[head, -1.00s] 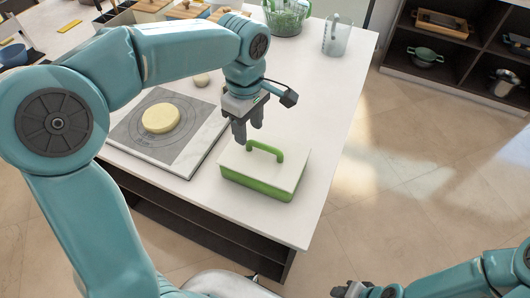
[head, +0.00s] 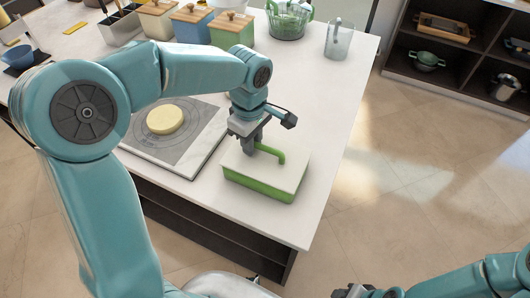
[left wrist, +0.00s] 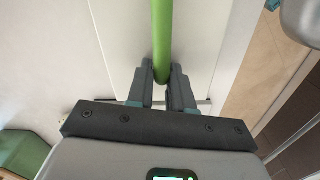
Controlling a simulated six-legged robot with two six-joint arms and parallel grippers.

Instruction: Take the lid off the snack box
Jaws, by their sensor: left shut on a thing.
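The snack box (head: 258,188) is green and stands on the white counter near its front right corner. Its pale lid (head: 285,174) sits on top and carries a green arched handle (head: 276,153). My left gripper (head: 252,150) is shut on the far left part of the handle. In the left wrist view the green handle (left wrist: 162,40) runs between the fingers (left wrist: 162,82), with the pale lid (left wrist: 120,45) behind it. The lid appears to rest on the box. My right gripper (head: 352,291) is at the bottom edge, partly cut off, and its jaws are unclear.
A marble board with a grey mat (head: 202,134) and a round of dough (head: 165,119) lies left of the box. Wooden-lidded canisters (head: 232,30), a green basket (head: 290,20) and a clear pitcher (head: 339,38) stand at the back. The counter right of the box is clear.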

